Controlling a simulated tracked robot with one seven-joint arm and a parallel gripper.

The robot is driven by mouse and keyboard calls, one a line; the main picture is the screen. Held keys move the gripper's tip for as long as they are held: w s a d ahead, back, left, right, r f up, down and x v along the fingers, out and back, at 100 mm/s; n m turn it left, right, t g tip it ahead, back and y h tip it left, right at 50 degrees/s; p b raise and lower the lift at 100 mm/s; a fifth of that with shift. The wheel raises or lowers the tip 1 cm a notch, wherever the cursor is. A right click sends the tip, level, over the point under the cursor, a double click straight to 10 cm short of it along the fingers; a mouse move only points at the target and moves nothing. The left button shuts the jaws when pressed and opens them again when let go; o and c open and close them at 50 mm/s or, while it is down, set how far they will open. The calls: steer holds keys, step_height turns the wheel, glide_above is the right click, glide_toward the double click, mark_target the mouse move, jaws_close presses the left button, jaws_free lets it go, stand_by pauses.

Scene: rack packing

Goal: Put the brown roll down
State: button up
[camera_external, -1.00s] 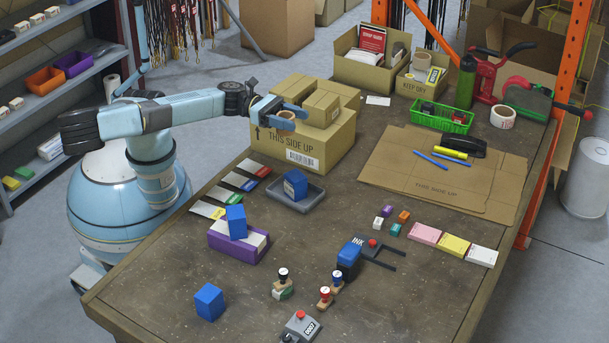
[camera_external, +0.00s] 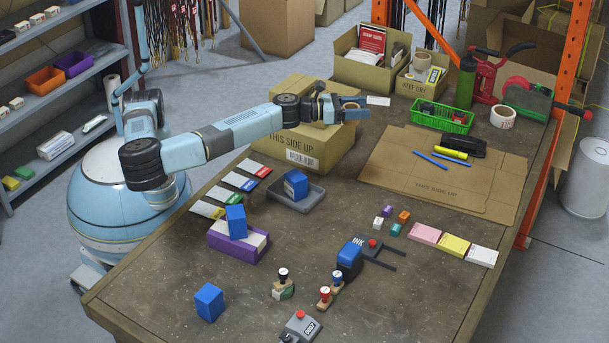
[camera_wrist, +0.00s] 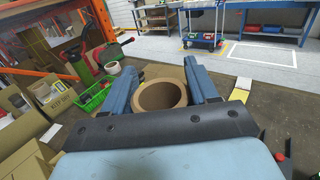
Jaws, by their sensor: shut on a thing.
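My gripper (camera_external: 352,112) is above the right edge of the large cardboard box in the external view, with the arm stretched out to the right. The brown roll (camera_wrist: 162,95) sits between the two blue fingers in the wrist view, its open ring facing the camera. The same brown roll (camera_external: 351,106) shows small at the fingertips in the external view. My gripper is shut on it and holds it up above the table (camera_external: 375,215). The fingers partly hide the roll's sides.
Flat cardboard (camera_external: 400,175) lies to the right, with pens and a black tool. A green basket (camera_external: 443,117) and open boxes (camera_external: 350,70) stand behind.

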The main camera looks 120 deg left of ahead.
steer(key=s+a+f+n+g+y, duration=0.2)
steer(key=a+n+g+y, duration=0.8)
steer(key=a, duration=1.4)
steer(key=s+a+r+n+g+h, duration=0.4)
steer(key=s+a+n+g+h, duration=0.25)
steer(key=g, duration=0.35)
steer(key=s+a+r+n+g+h, duration=0.3)
steer(key=s+a+n+g+h, duration=0.3)
steer(key=g, duration=0.5)
steer(key=shift+n, duration=0.45)
steer(key=f, duration=2.1)
steer(key=s+f, duration=0.1)
steer(key=f, duration=1)
steer(key=shift+d+f, duration=0.3)
steer(key=shift+d, duration=0.1)
steer(key=shift+f, duration=0.5)
steer(key=o, duration=1.1)
steer(key=shift+f, duration=0.1)
steer(key=shift+o, duration=0.2)
